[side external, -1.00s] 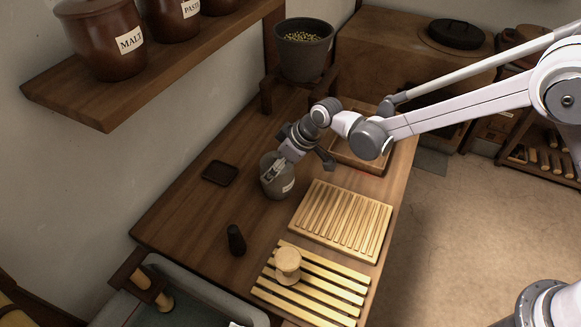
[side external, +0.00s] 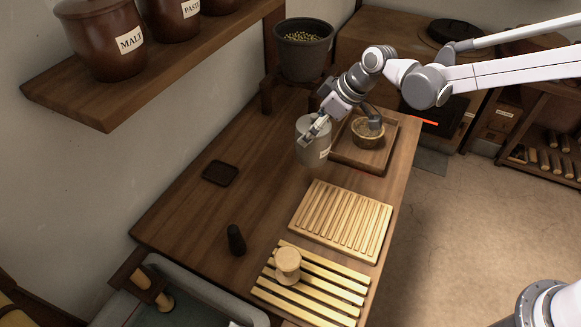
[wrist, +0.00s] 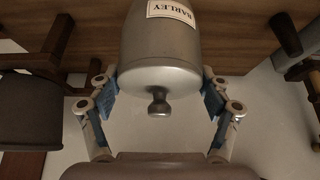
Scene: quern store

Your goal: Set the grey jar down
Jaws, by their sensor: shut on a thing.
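The grey jar (side external: 311,150) is held by my gripper (side external: 318,130) above the table, left of the wooden tray. In the wrist view the grey jar (wrist: 160,58) shows a round lid knob and a label reading BARLEY. The fingers of my gripper (wrist: 160,95) press on both sides of the jar. The jar appears raised off the table in the side view. Its base is hidden in the wrist view.
A wooden tray (side external: 345,157) with a small basket (side external: 367,133) stands just right of the jar. A dark square coaster (side external: 220,173), a dark small peg (side external: 236,240), a ridged board (side external: 341,219) and a slatted rack (side external: 311,284) lie nearer. A grey pot (side external: 303,55) stands behind.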

